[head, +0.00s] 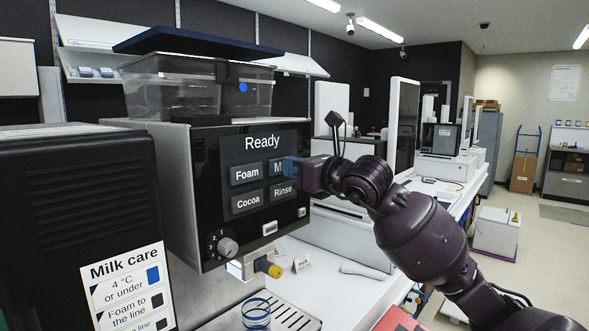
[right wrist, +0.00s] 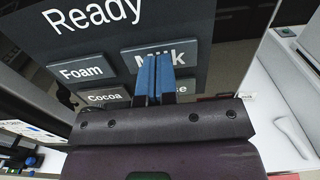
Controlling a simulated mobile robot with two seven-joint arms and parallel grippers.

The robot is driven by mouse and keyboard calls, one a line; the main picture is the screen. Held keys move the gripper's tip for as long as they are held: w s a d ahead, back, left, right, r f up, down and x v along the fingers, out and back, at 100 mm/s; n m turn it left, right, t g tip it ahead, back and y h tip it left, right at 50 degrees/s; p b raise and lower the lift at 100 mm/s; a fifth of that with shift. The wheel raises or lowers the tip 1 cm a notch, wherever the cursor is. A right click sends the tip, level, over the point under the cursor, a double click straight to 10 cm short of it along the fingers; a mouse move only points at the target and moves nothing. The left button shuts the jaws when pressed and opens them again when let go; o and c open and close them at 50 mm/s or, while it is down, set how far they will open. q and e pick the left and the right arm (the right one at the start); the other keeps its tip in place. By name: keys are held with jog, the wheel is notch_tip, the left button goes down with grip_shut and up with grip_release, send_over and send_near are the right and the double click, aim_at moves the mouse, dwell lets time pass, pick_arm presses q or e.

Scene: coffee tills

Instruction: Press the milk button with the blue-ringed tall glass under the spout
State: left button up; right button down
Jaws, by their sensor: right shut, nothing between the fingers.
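The milk machine's dark panel (head: 212,185) shows "Ready" above the Foam, Milk, Cocoa and Rinse buttons. The Milk button (head: 274,168) is partly covered by my right gripper (head: 291,167). In the right wrist view the shut blue fingertips (right wrist: 155,72) lie over the lower part of the Milk button (right wrist: 180,53). I cannot tell whether they touch it. The blue-ringed glass (head: 256,314) stands at the drip tray, below the yellow-tipped spout (head: 269,268); its lower part is cut off by the frame. My left gripper is not in view.
A dark machine with a "Milk care" sign (head: 125,290) stands at the left. A clear container (head: 170,88) sits on top of the milk machine. A small milk card (head: 302,264) stands on the white counter (head: 345,300). Open floor lies at the right.

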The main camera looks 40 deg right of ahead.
jog(key=shift+w, duration=0.5)
jog(key=shift+s, duration=0.1)
jog(key=s+p, duration=0.1)
jog(key=s, duration=0.4)
jog(key=shift+s+d, duration=0.15)
dwell(1.0)
